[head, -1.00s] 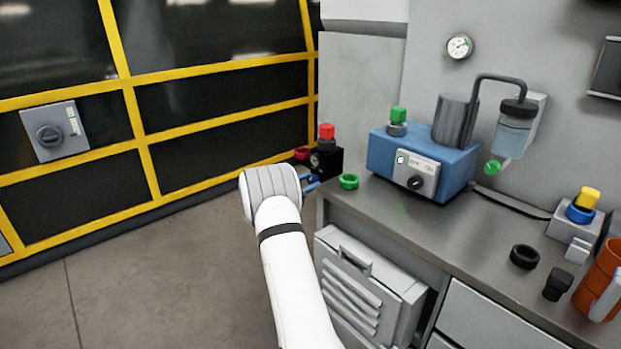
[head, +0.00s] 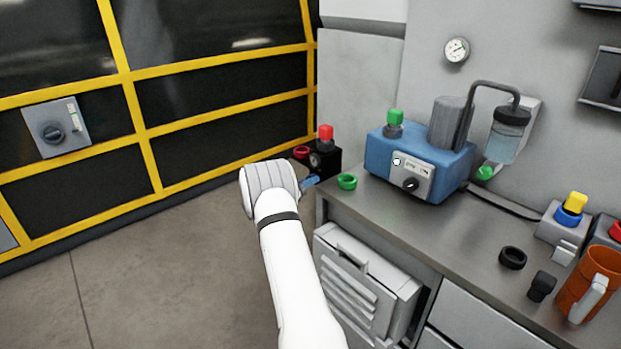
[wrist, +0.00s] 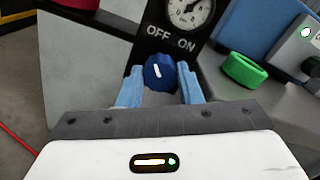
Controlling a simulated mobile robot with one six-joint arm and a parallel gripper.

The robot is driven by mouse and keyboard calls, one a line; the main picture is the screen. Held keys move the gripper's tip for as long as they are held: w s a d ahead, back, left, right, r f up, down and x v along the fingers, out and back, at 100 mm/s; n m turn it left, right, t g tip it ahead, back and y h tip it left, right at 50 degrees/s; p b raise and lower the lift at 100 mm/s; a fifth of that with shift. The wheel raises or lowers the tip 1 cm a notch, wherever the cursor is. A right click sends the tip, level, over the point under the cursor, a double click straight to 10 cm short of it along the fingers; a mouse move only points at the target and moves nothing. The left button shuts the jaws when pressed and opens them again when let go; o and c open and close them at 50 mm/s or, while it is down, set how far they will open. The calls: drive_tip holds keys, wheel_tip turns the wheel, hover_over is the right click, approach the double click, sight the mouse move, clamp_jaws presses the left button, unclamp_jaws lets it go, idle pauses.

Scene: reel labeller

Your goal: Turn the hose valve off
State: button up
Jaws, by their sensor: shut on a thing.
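The hose valve is a dark blue knob (wrist: 159,73) with a white pointer mark, set in a black panel (wrist: 160,40). The panel carries the words OFF on the left and ON on the right, with a dial gauge (wrist: 191,10) above. The knob's white mark points up and slightly left, toward the OFF side. My gripper (wrist: 157,77) has light blue fingers on either side of the knob and is shut on it. In the head view my gripper (head: 311,182) is at the black valve block (head: 324,160); the knob is hidden there.
A green ring (head: 347,182) lies on the bench just right of the valve. A blue machine (head: 400,153) stands behind it. A red cap (head: 326,132) tops the valve block. Open floor lies left of my arm, before the yellow-framed panels.

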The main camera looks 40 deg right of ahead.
drive_tip(key=shift+w+a+r+n, duration=0.2)
drive_tip(key=shift+n, duration=0.4)
drive_tip(key=o, duration=0.7)
drive_tip(key=shift+o, duration=1.4)
drive_tip(key=shift+f, duration=0.1)
drive_tip(key=shift+s, duration=0.1)
drive_tip(key=a, duration=0.7)
drive_tip(key=shift+s+a, duration=0.25)
drive_tip(key=shift+a, duration=0.15)
